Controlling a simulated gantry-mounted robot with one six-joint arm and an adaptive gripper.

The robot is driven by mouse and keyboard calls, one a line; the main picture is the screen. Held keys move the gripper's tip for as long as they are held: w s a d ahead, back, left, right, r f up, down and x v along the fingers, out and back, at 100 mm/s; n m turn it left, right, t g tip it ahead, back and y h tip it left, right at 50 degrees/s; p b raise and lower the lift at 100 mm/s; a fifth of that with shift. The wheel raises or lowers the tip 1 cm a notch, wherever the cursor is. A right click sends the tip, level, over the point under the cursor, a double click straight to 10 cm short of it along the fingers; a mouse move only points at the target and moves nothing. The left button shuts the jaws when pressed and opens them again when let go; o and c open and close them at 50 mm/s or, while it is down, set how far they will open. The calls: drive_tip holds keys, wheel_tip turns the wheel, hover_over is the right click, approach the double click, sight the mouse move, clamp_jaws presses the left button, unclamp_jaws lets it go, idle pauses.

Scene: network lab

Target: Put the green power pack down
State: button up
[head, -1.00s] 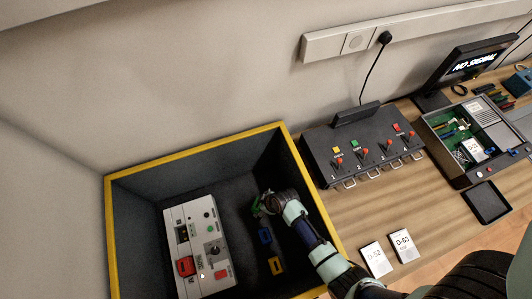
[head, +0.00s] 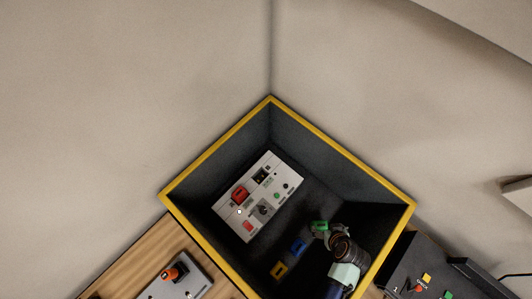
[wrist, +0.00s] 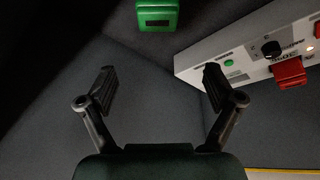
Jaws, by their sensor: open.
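The green power pack (head: 319,227) is inside the yellow-rimmed dark bin, on the bin's right side. In the wrist view the green power pack (wrist: 157,14) is at the top edge, beyond my fingertips and apart from them. My gripper (wrist: 157,85) is open with nothing between its fingers. In the head view my gripper (head: 334,232) is down in the bin close beside the green pack, and its fingers are hard to make out there. The bin (head: 343,150) has tall walls around both.
A white control panel (head: 258,197) with a red block lies in the bin to the left; it also shows in the wrist view (wrist: 240,60). A dark switch box (head: 425,268) stands right of the bin.

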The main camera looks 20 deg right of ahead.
drive_tip(key=w+a+r+n+t, duration=0.15)
drive_tip(key=w+a+r, duration=0.25)
drive_tip(key=w+r, duration=0.6)
drive_tip(key=w+a+r+n+t, duration=0.1)
drive_tip(key=w+a+r+t, duration=0.25)
drive_tip(key=w+r, duration=0.6)
drive_tip(key=w+a+r+n+t+y, duration=0.1)
drive_tip(key=a+r+t, duration=0.2)
drive_tip(key=a+r, duration=1.5)
wheel_tip(320, 180, up, 3)
drive_tip(key=shift+w+a+r+y, duration=0.1)
drive_tip(key=shift+w+a+y, duration=0.1)
drive_tip(key=shift+w+y, duration=0.2)
drive_tip(key=shift+o, duration=0.9)
drive_tip(key=shift+n, duration=0.25)
